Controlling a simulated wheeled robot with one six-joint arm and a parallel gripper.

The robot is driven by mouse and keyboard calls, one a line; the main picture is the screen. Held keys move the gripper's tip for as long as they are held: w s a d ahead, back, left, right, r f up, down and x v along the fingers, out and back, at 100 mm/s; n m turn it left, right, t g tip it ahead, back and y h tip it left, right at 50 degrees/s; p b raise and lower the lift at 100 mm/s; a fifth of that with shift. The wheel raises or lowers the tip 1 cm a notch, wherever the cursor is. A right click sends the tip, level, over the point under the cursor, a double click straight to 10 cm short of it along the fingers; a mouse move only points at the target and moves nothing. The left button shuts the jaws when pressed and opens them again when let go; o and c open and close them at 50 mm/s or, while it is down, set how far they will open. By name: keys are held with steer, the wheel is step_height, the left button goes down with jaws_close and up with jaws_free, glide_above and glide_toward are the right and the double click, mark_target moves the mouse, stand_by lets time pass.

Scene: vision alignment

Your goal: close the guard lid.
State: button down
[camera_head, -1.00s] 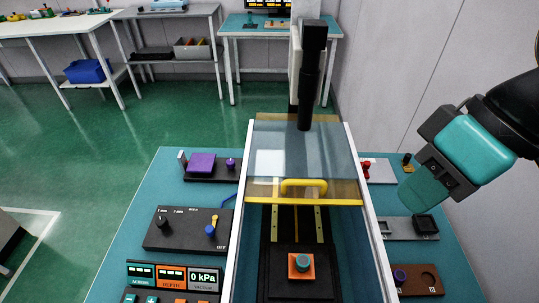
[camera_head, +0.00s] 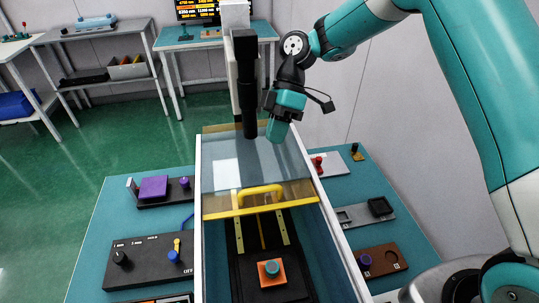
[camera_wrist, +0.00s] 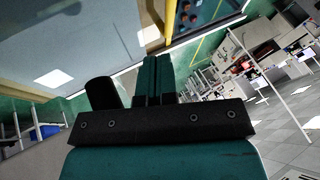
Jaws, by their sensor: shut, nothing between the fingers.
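The guard lid (camera_head: 268,166) is a clear sliding panel with a yellow front bar and a raised yellow handle (camera_head: 259,194). It covers the back half of the long white-railed housing; the front half is uncovered. There an orange block with a teal round top (camera_head: 271,271) sits on a black stage. My gripper (camera_head: 276,138) points down over the lid's back right part, behind the handle and apart from it. In the wrist view my closed fingers (camera_wrist: 158,78) hold nothing, with the clear panel and yellow bar (camera_wrist: 170,20) beyond them.
A black upright column (camera_head: 246,90) stands at the housing's back, left of my gripper. A black box with knobs (camera_head: 150,262) lies left of the housing, and small fixtures (camera_head: 362,215) lie right. A wall closes off the right side.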

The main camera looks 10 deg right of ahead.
steer(key=p+x, duration=0.2)
steer(key=x, duration=0.7)
steer(key=shift+s+a+f+p, duration=0.1)
steer(key=shift+p, duration=0.25)
